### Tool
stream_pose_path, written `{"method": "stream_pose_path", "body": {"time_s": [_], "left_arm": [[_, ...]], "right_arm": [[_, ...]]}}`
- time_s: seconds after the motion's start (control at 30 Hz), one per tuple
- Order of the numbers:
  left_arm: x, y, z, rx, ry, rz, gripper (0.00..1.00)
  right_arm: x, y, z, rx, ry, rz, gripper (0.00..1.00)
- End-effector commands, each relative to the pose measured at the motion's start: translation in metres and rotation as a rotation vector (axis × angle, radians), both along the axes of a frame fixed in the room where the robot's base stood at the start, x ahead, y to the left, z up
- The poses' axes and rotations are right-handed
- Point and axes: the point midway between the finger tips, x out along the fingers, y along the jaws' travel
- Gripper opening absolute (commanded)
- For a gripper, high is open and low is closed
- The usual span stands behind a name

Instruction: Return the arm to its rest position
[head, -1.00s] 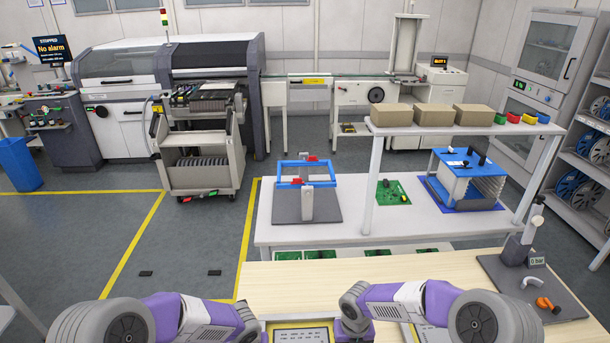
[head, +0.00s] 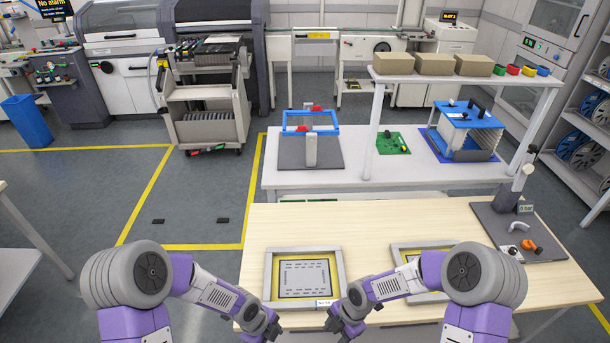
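My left arm comes in from the left, and its dark wrist end and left gripper (head: 264,325) are at the bottom edge, beside the lower left corner of a framed stencil (head: 334,266). My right arm comes in from the right, and its wrist end and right gripper (head: 345,322) are at the bottom edge, just right of that frame's label. Both arms are bent inward, with the two wrist ends a short gap apart. The fingers are too small and cut off to tell open from shut. I see nothing held.
The wooden table (head: 370,222) is clear behind the frames. A second framed stencil (head: 402,258) is partly behind my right arm. A grey plate (head: 485,212) with small fittings lies at the table's right. A white bench (head: 350,178) stands behind; a feeder trolley (head: 205,100) stands left.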

Motion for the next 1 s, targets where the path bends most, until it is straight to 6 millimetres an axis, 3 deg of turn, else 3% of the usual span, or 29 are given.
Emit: {"method": "stream_pose_path", "body": {"time_s": [0.27, 0.4, 0.6, 0.8, 1.0], "left_arm": [[-0.046, -0.012, -0.042, -0.122, 0.321, 0.924, 0.52], [-0.065, -0.011, -0.059, -0.137, 0.472, 1.397, 0.52], [-0.088, -0.003, -0.077, -0.123, 0.620, 1.942, 0.52], [-0.097, 0.003, -0.085, -0.113, 0.668, 2.182, 0.52], [-0.098, 0.004, -0.085, -0.112, 0.671, 2.194, 0.52]], "right_arm": [[-0.053, 0.014, -0.043, 0.054, 0.324, -0.942, 0.52], [-0.076, 0.010, -0.060, 0.040, 0.482, -1.427, 0.52], [-0.102, -0.003, -0.077, 0.004, 0.631, -1.985, 0.52], [-0.113, -0.012, -0.083, -0.010, 0.680, -2.233, 0.52], [-0.113, -0.012, -0.083, -0.010, 0.682, -2.246, 0.52]]}}
